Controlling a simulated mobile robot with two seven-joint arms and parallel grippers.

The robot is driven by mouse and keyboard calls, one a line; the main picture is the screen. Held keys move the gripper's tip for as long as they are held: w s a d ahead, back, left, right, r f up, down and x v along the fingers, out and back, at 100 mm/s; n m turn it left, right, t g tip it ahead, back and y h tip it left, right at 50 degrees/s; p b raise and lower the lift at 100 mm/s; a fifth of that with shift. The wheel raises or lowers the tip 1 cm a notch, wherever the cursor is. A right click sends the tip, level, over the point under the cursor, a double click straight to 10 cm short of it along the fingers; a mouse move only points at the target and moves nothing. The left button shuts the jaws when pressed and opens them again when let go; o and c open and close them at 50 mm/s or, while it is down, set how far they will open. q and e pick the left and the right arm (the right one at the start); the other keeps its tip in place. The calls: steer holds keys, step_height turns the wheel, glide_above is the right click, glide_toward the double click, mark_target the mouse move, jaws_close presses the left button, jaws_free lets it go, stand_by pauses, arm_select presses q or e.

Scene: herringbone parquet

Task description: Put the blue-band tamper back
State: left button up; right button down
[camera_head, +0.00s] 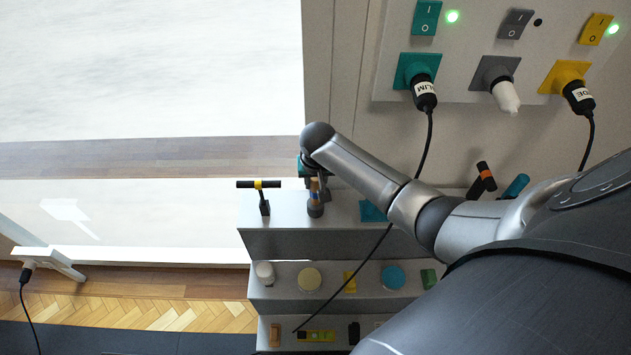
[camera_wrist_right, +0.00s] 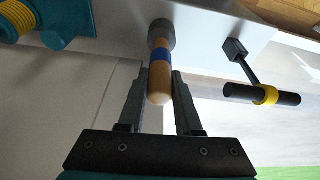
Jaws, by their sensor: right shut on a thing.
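The blue-band tamper has a wooden handle, a blue band and a dark grey head. In the head view the tamper (camera_head: 315,208) is upright at the top step of the grey stepped rack (camera_head: 340,240). In the right wrist view the tamper (camera_wrist_right: 160,48) has its handle between the two fingers. My right gripper (camera_head: 312,178) is shut on the handle; its fingers also show in the wrist view (camera_wrist_right: 154,92). I cannot tell whether the tamper's head touches the step. My left gripper is not in view.
A black T-handled tool with a yellow band (camera_head: 258,185) stands close left of the tamper. A teal item (camera_head: 372,211) sits to its right. Lower steps hold several small items. A black cable (camera_head: 375,245) hangs across the rack from the socket panel (camera_head: 455,80).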

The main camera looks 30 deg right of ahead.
steer(key=shift+f, duration=0.1)
steer(key=c, duration=0.6)
jaws_free()
arm_select(q)
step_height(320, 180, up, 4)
steer(key=p, duration=0.3)
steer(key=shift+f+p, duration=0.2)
steer(key=shift+p, duration=0.1)
arm_select(e)
steer(key=v, duration=1.2)
